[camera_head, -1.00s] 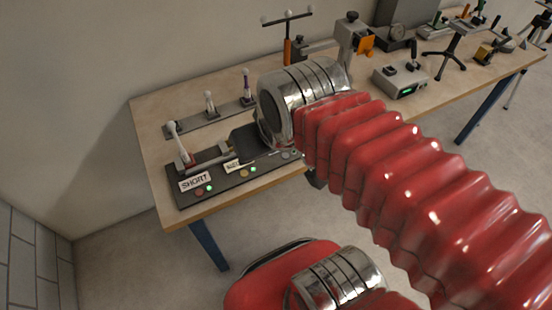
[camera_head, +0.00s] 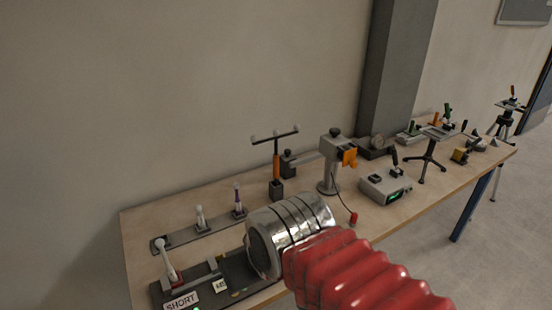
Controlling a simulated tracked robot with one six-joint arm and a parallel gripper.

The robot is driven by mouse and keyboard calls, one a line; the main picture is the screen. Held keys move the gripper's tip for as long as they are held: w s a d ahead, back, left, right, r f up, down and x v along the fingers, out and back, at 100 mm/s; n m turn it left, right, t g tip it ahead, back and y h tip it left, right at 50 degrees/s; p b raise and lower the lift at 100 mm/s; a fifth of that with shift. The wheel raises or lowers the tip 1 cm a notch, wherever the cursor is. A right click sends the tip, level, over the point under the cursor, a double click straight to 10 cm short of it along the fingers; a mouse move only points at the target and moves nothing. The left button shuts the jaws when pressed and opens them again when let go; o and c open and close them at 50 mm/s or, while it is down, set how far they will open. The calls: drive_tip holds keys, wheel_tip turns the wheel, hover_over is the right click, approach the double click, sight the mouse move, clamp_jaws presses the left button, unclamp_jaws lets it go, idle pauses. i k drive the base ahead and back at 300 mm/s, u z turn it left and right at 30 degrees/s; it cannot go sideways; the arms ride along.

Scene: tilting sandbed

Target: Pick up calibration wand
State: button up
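The calibration wand (camera_head: 276,168) appears to be the T-shaped one with an orange handle and grey balls on a dark crossbar. It stands upright in a small dark block (camera_head: 276,190) toward the back of the wooden bench. My arm, with red bellows and a shiny metal cuff, reaches in from the lower right. The cuff is in front of and below the wand in the picture, apart from it. My gripper's fingers cannot be made out, and whether it is open or shut does not show.
At left, a rack (camera_head: 205,229) and a dark panel labelled SHORT (camera_head: 181,301) hold several white-tipped probes. Right of the wand are a grey stand with an orange clamp (camera_head: 349,158), a grey box with a green display (camera_head: 388,188) and a black tripod (camera_head: 431,158). A wall is behind.

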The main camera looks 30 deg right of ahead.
sight(254, 139)
drive_tip(key=u, duration=3.45)
drive_tip(key=k, duration=1.4)
